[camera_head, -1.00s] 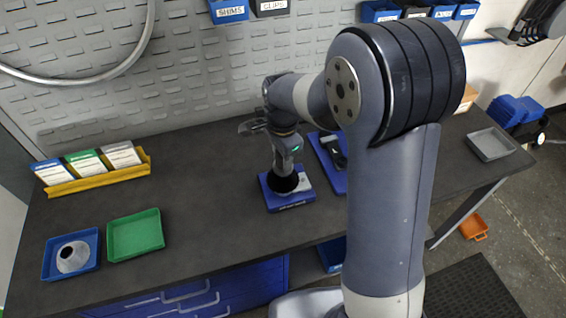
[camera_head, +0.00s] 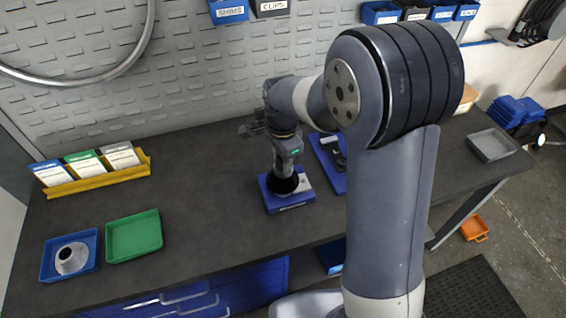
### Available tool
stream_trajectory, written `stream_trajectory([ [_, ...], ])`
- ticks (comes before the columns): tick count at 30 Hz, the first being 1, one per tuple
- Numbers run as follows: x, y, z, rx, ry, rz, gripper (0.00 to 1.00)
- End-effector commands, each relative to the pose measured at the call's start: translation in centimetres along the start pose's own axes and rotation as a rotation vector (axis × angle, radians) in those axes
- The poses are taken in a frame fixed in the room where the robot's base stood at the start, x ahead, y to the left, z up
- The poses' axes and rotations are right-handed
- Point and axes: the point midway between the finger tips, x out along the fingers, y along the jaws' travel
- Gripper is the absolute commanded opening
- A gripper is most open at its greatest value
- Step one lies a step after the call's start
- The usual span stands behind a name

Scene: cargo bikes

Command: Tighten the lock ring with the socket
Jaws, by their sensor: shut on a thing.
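My gripper (camera_head: 287,174) points down at the blue fixture block (camera_head: 292,204) in the middle of the bench. It is shut on a dark round piece (camera_head: 284,186), which looks like the socket, sitting low over the block. The lock ring is hidden under it, and I cannot tell how far the socket sits on the ring. A pale patch shows on the block's top beside the dark piece.
A blue tray (camera_head: 45,266) with a silver cone-shaped part (camera_head: 71,257) and an empty green tray (camera_head: 134,236) lie at left. A yellow rack (camera_head: 100,183) holds cards behind them. A blue holder (camera_head: 325,165) with dark items stands right of the block. A grey tray (camera_head: 491,145) lies far right.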

Motion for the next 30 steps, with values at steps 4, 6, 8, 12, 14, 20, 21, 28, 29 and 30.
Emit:
stream_trajectory([
  [4,0.01,0.01,0.0,0.0,0.0,0.0,0.0],
  [6,0.03,0.01,0.0,0.0,0.0,0.0,0.0],
  [8,0.07,0.01,0.0,0.0,0.0,0.0,0.0],
  [12,0.13,0.01,0.0,0.02,0.0,0.001,0.0],
  [14,0.14,0.01,0.0,0.062,0.0,0.001,0.0],
  [20,0.18,0.02,0.0,0.184,0.0,0.002,0.0],
  [21,0.19,0.02,0.0,0.183,0.0,0.002,0.0],
  [28,-0.05,0.05,0.0,0.182,0.0,0.003,0.0],
  [29,-0.16,0.05,0.0,0.182,0.0,0.003,0.0],
  [30,-0.33,0.05,0.0,0.182,0.0,0.003,0.0],
])
